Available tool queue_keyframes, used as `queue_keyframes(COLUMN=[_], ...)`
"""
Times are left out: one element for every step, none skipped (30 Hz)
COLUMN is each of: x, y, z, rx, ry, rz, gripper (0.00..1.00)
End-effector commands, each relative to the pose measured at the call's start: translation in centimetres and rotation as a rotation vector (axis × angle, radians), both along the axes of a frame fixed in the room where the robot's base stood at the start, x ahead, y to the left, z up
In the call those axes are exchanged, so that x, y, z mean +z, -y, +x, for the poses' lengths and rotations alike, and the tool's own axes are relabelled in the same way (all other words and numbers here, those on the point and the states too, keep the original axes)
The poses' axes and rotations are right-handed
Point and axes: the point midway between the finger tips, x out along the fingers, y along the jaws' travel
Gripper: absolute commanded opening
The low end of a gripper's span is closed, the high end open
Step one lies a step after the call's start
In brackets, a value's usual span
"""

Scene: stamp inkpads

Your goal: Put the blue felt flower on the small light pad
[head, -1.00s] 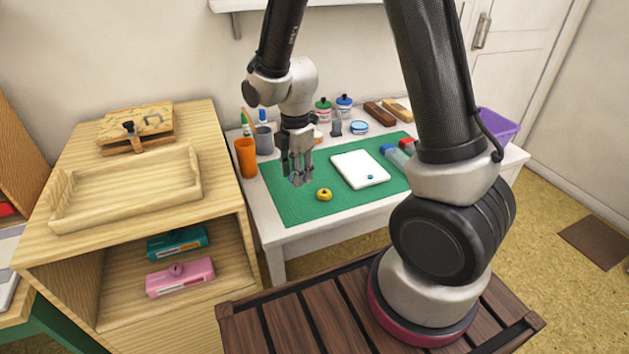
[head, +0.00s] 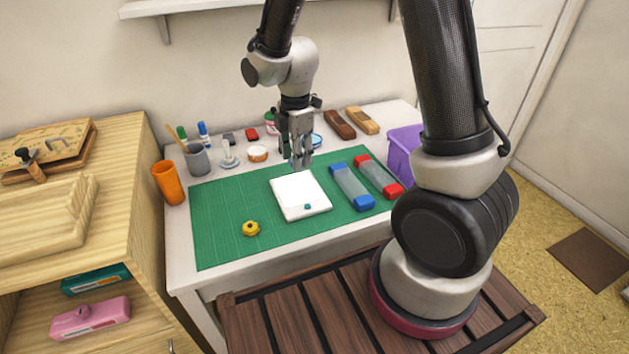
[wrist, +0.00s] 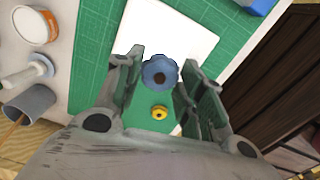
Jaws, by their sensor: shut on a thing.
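My gripper (head: 300,160) is shut on the blue felt flower (wrist: 160,71). In the wrist view the flower shows at the fingertips, with a dark centre. In the head view only a hint of blue shows there. The small light pad (head: 296,190) is a white square lying on the green mat, with a small teal piece (head: 307,207) near its front edge. The gripper is above the pad's back edge in the head view. In the wrist view the pad (wrist: 187,35) lies behind and below the flower. The gap between them is hard to judge.
Blue-ended (head: 351,187) and red-ended (head: 379,177) clear cases lie to the right.

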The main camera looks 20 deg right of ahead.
Motion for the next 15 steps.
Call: queue_keyframes(x=[-0.9,-1.5,-2.3,-2.9,-3.4,-4.1,-4.5,-4.9,-5.2,-5.5,-5.8,-6.4,-6.9,-7.4,-8.1], y=[0.0,0.1,0.1,0.1,0.1,0.1,0.1,0.1,0.1,0.1,0.1,0.1,0.1,0.1,0.1], z=[-0.1,-0.2,-0.3,-0.3,-0.2,-0.3,-0.2,-0.2,-0.2,-0.2,-0.2,-0.2,-0.3,-0.3,-0.3], rx=[-0.002,-0.009,-0.013,-0.014,-0.014,-0.014,-0.014,-0.014,-0.014,-0.014,-0.014,-0.014,-0.014,-0.014,-0.014], ry=[-0.006,-0.012,-0.011,-0.013,-0.012,-0.011,-0.011,-0.011,-0.010,-0.009,-0.010,-0.011,-0.011,-0.012,-0.012], rz=[-0.002,-0.004,-0.005,-0.005,-0.004,-0.005,-0.003,-0.003,-0.003,-0.003,-0.003,-0.003,-0.003,-0.004,-0.004], gripper=[0.31,0.31,0.31,0.31,0.31,0.31,0.31,0.31,0.31,0.31,0.31,0.31,0.31,0.31,0.31])
